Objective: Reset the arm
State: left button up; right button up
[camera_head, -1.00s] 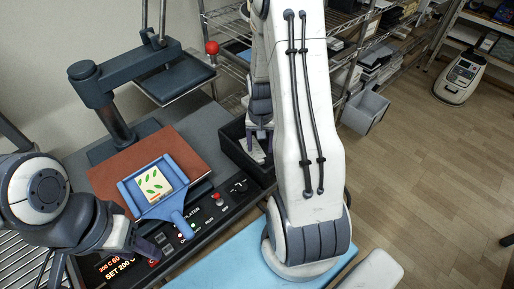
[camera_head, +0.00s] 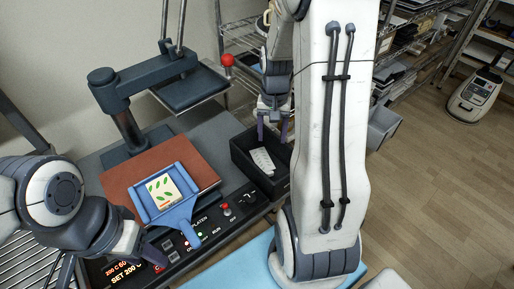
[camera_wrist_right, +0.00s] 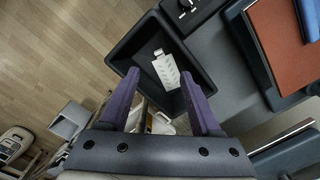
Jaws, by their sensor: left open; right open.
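My right arm rises large through the middle of the head view. My right gripper (camera_head: 271,130) points down over the black bin (camera_head: 243,160). In the right wrist view its two purple fingers (camera_wrist_right: 163,105) are spread apart with nothing between them. A white patterned piece (camera_wrist_right: 166,72) lies inside the bin, below the fingertips; it also shows in the head view (camera_head: 263,160). My left gripper (camera_head: 155,258) is at the lower left, beside the control panel of the press (camera_head: 205,236). Its fingers are small and partly dark against the panel.
A blue tray (camera_head: 183,213) holding a cream piece with green leaves (camera_head: 162,190) sits on the brown pad (camera_head: 120,180). The dark upper plate (camera_head: 190,90) is swung aside above. A red knob (camera_head: 228,60) stands near my right gripper. Wire shelves stand behind.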

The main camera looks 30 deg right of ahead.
jog(key=s+a+r+n, duration=0.1)
jog(key=a+r+n, duration=0.15)
jog(key=a, duration=0.45)
jog(key=s+a+r+n+p, duration=0.1)
jog(key=a+r+n, duration=0.15)
jog(key=a, duration=0.35)
jog(key=s+a+r+n, duration=0.2)
jog(key=a+n, duration=0.1)
jog(key=a, duration=0.4)
jog(key=s+a+r+n+y+p, duration=0.1)
jog(key=s+a+r+n, duration=0.1)
jog(key=s+a+n, duration=0.6)
jog(key=s+a, duration=0.1)
jog(key=s, duration=0.3)
jog(key=shift+s+a+r, duration=0.2)
jog(key=shift+s+r, duration=0.05)
jog(key=shift+s, duration=0.15)
